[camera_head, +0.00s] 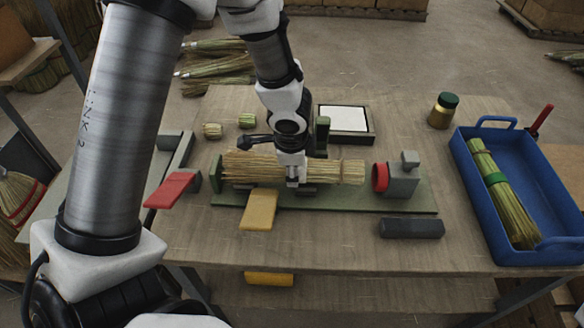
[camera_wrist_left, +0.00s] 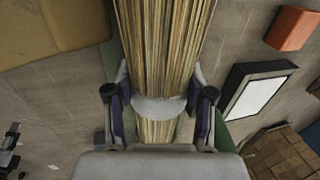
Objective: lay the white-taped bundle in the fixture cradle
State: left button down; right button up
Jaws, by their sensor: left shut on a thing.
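The white-taped bundle (camera_head: 252,167) of straw lies lengthwise over the green fixture (camera_head: 345,202), left of its red-ringed grey block. In the left wrist view the bundle (camera_wrist_left: 165,45) runs between the fingers, with its white tape band (camera_wrist_left: 158,108) right at the jaws. My left gripper (camera_head: 293,181) comes down from above and is shut on the bundle near its middle. Small dark cradle parts (camera_head: 306,190) show just under the bundle. Whether the bundle touches them is hidden. My right gripper is in no view.
A grey block with a red ring (camera_head: 380,177) stands at the fixture's right end. A blue bin (camera_head: 470,190) holds a green-taped bundle (camera_head: 502,195). A white-topped pad (camera_head: 343,119) lies behind.

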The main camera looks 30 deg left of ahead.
pick_arm(q)
jog(key=shift+s+f, duration=0.3)
jog(key=shift+f, duration=0.1)
jog(key=shift+c, duration=2.1)
grip_release()
jog(key=shift+f, duration=0.1)
jog(key=shift+o, duration=0.5)
jog(key=shift+w, duration=0.25)
jog(key=shift+s, duration=0.15)
jog(key=shift+r, duration=0.2)
jog(key=shift+r, duration=0.2)
jog(key=v, duration=1.1)
jog(key=shift+r, duration=0.25)
